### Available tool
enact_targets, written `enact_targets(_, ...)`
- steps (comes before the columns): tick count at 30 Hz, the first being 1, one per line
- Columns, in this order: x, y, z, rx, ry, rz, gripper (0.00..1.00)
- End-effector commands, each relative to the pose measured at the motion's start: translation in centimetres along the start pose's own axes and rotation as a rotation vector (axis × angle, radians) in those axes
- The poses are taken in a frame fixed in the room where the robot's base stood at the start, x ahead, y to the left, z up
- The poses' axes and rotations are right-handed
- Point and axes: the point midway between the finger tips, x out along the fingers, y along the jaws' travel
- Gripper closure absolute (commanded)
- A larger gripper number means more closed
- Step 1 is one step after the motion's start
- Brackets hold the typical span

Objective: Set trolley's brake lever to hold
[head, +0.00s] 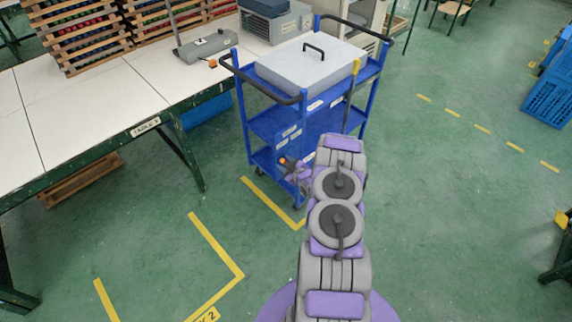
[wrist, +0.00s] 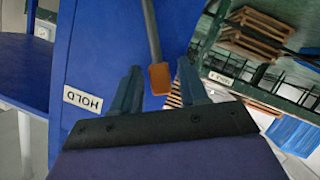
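The blue trolley (head: 266,122) stands beside the table in the head view. In the wrist view, the brake lever is a grey rod with an orange tip (wrist: 159,78). A white HOLD label (wrist: 83,99) is on the blue panel to its left and appears upside down. My gripper (wrist: 160,75) is open, with one finger on each side of the orange tip and visible gaps. It is at the trolley's lower front in the head view (head: 288,165), where a small orange spot shows. My arm hides part of the trolley's lower right.
A grey lidded box (head: 305,70) sits on the trolley's top. A dark upright rod with a yellow top (head: 355,67) stands at its right side. The white table (head: 85,110) is close on the left. Green floor (head: 450,200) is clear to the right.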

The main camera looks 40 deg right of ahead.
Motion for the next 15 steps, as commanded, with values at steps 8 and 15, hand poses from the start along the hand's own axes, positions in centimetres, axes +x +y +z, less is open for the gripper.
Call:
enact_targets(8,0.00,0.01,-0.02,-0.001,0.001,0.000,0.84)
enact_targets(15,-0.01,-0.02,-0.01,-0.001,0.000,0.000,1.00)
